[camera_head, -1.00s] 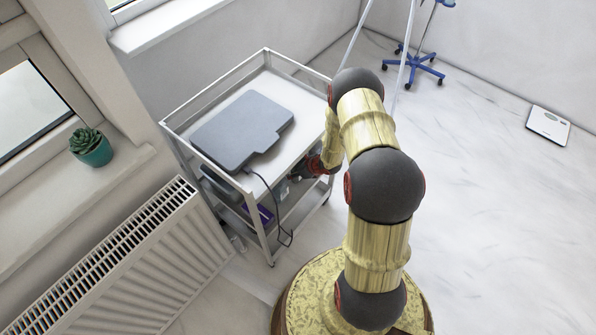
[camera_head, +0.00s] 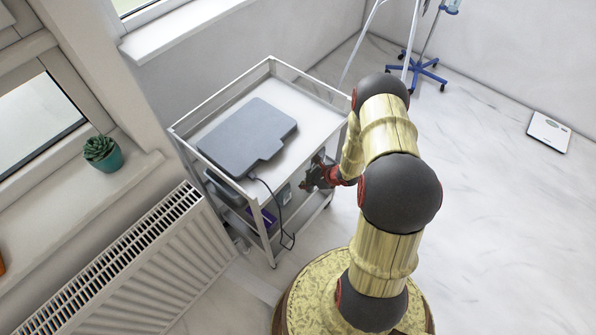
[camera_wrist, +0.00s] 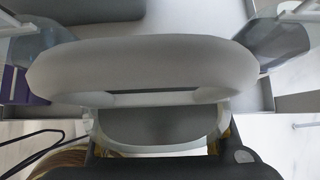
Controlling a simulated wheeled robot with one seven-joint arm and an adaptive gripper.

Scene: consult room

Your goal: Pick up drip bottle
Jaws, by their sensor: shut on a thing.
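My gripper (camera_head: 312,178), dark with red parts, is at the right side of the white trolley, at about the level below its top. In the wrist view a pale grey rounded body, apparently the drip bottle (camera_wrist: 140,68), spans the middle, close to the camera. Grey, partly see-through shapes, apparently my fingers, flank it on the left and right. My gripper is shut on it. In the head view the bottle cannot be told apart from the gripper and arm.
The trolley (camera_head: 196,158) carries a flat grey device (camera_head: 248,135) on top, its black cable hanging at the front. A purple box (camera_head: 262,218) lies on a lower shelf. A radiator (camera_head: 125,262) stands at left, a wheeled stand (camera_head: 418,69) behind.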

